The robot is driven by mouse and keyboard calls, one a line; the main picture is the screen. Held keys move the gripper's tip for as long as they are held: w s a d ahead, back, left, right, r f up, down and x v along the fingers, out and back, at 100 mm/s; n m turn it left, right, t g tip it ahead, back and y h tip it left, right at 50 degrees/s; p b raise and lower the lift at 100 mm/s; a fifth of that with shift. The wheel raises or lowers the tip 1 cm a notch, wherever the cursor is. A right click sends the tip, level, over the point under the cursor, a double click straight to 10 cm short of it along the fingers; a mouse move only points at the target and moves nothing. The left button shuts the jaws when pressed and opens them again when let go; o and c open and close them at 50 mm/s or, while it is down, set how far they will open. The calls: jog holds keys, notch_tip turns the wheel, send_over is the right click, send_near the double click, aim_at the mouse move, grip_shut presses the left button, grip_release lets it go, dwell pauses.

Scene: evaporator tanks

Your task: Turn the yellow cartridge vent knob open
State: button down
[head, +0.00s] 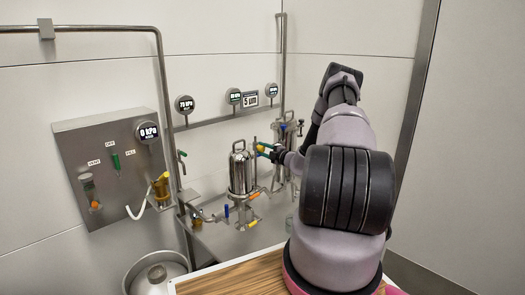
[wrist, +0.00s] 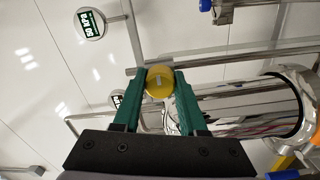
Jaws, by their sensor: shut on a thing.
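The yellow vent knob (wrist: 159,82) sits between the tips of my gripper (wrist: 160,86) in the wrist view. The gripper's two green fingers are shut on the knob from both sides. Its round yellow face shows a paler bar across the middle. In the head view my gripper (head: 264,149) is small, at the top of the shiny steel cartridge housing (head: 241,173), reaching in from the right. The knob is hard to tell apart from the fingers there. The housing's polished body (wrist: 245,105) lies behind the fingers in the wrist view.
A second steel housing (head: 281,165) stands just to the right. Gauges (head: 234,97) hang on the wall above. A steel panel (head: 110,165) with valves is at left, above a round pot (head: 155,275). A wooden surface (head: 235,277) lies in front.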

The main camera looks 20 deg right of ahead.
jog(key=shift+c, duration=2.3)
grip_release()
jog(key=v, duration=1.1)
